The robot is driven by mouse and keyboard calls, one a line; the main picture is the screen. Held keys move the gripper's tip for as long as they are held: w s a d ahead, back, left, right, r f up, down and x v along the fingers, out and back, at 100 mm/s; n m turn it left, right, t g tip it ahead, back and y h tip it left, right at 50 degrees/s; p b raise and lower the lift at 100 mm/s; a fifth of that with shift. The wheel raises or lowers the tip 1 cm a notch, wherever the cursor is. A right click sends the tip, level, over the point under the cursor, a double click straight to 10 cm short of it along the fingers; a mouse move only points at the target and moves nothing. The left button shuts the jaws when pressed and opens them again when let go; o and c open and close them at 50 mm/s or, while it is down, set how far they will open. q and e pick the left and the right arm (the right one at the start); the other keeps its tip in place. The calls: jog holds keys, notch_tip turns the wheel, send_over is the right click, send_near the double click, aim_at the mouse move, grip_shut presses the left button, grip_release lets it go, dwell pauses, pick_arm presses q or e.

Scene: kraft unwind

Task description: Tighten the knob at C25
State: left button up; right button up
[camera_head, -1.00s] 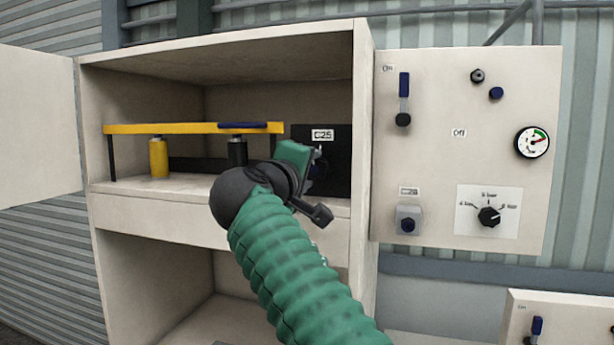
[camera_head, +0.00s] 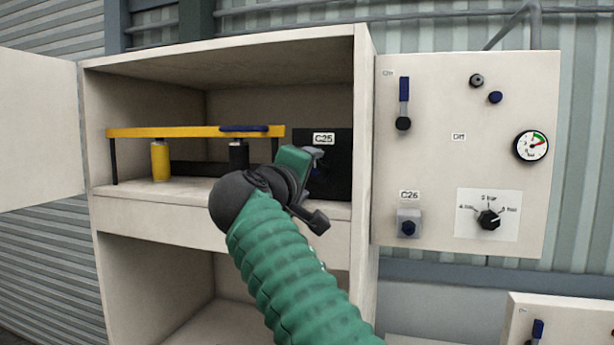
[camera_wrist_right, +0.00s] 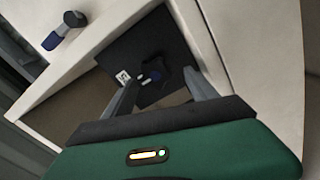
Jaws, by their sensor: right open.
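The black panel labelled C25 (camera_head: 338,150) stands inside the cabinet at the right of the upper shelf. Its dark knob is mostly hidden behind my right gripper (camera_head: 322,188) in the head view. My left gripper is in neither view.
The cabinet's right side wall (camera_head: 362,150) stands close to my right gripper. A yellow bar (camera_head: 165,131) and a yellow cylinder (camera_head: 160,160) are on the shelf to the left. A control panel (camera_head: 470,90) with switches, a dial and a gauge (camera_head: 531,146) is at the right.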

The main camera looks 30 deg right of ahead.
jog(key=b+v, duration=0.4)
jog(key=v, duration=1.3)
jog(key=shift+b, duration=0.3)
jog(key=shift+d, duration=0.15)
